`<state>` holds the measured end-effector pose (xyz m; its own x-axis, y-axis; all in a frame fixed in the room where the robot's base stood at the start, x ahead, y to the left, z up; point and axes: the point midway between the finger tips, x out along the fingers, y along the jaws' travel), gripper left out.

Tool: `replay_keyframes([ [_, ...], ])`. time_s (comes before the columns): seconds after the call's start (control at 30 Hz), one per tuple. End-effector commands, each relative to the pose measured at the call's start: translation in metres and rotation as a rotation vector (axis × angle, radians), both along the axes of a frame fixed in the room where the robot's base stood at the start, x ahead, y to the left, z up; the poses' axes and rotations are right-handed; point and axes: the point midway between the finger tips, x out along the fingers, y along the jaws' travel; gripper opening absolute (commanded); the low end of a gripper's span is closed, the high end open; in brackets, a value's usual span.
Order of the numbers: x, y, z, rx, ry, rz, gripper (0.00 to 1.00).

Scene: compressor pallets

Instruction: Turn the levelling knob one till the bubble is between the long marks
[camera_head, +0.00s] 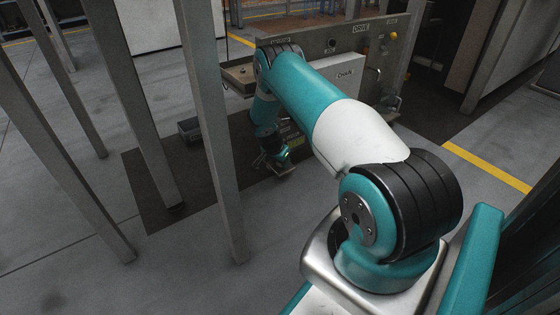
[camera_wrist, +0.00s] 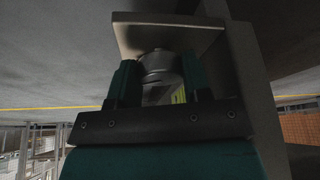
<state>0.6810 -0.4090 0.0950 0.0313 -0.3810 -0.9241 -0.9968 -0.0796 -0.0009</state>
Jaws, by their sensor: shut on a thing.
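In the wrist view, a round grey metal knob (camera_wrist: 157,64) sits between the two teal fingers of my gripper (camera_wrist: 161,78), close against a flat metal plate (camera_wrist: 165,35). My gripper is shut on the knob, with a finger on each side. A small yellow-green strip (camera_wrist: 179,95) shows behind the knob; I cannot tell whether it is the level, and no bubble or long marks can be made out. In the head view, my gripper (camera_head: 277,163) is low at the machine's near side, and the knob is hidden there.
Several grey metal posts (camera_head: 215,130) stand at left, one close beside my arm. A grey panel (camera_head: 345,45) with a DRIVE label and knobs stands behind my arm. A small dark box (camera_head: 189,129) lies on the dark floor mat. Open floor lies at lower left.

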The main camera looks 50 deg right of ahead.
Motion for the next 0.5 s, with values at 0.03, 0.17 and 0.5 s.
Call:
replay_keyframes([
  [0.03,-0.0003,0.0000,0.0004,0.000,0.001,0.003,0.21],
  [0.17,-0.0008,0.0000,0.0013,0.000,0.001,0.026,0.21],
  [0.5,-0.0038,-0.0002,0.0037,0.002,0.003,0.226,0.21],
])
